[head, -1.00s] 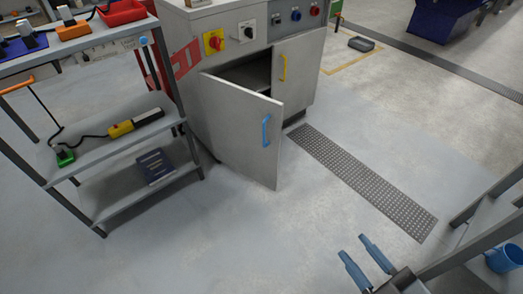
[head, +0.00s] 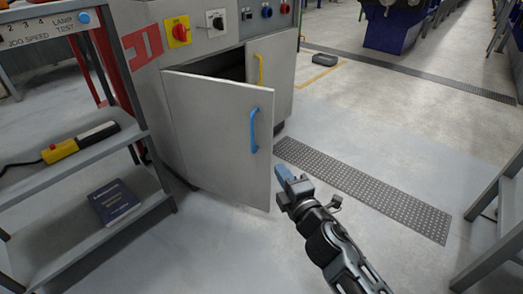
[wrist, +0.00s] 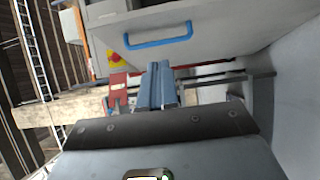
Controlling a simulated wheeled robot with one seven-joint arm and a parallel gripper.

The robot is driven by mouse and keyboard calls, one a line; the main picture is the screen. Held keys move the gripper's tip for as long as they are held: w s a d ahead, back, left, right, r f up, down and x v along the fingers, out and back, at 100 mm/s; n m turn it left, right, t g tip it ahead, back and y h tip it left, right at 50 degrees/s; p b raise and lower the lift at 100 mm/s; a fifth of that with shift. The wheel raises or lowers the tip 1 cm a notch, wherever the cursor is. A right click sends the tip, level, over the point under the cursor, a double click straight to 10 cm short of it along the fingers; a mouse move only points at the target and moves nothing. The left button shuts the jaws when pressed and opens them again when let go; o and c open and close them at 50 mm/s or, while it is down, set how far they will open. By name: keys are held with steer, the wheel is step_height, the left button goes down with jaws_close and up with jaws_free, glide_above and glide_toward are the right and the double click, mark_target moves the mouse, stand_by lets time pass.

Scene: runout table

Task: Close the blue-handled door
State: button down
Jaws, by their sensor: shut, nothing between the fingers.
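The blue-handled door (head: 215,130) stands partly open on the grey cabinet, its free edge swung out toward me. Its blue handle (head: 254,130) is upright near the free edge, and it also shows in the wrist view (wrist: 158,36). My gripper (head: 283,174) is shut and empty, just right of the door's free edge and below the handle in the head view. In the wrist view my closed blue fingers (wrist: 157,80) point toward the door, apart from the handle. The cabinet inside is dark and mostly hidden.
The neighbouring door with a yellow handle (head: 260,70) looks shut. A grey shelf rack (head: 150,150) with a dark blue book (head: 114,201) stands at left. A perforated floor strip (head: 360,185) crosses the open floor at right. A grey frame (head: 490,215) stands at far right.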

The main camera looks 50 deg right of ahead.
steer(key=w, duration=0.1)
steer(key=p, duration=0.2)
glide_toward(268, 133)
steer(key=w+a, duration=0.1)
steer(key=w, duration=0.3)
steer(key=shift+w+d+p, duration=0.25)
steer(key=shift+d+p, duration=0.15)
steer(key=shift+d, duration=0.1)
steer(key=shift+w+d+p, duration=0.25)
steer(key=shift+d+p, duration=0.1)
steer(key=shift+d, duration=0.1)
steer(key=shift+w+d+f, duration=0.15)
steer(key=shift+w+d, duration=0.05)
steer(key=shift+d, duration=0.5)
steer(key=shift+d+p, duration=0.15)
steer(key=shift+p, duration=0.2)
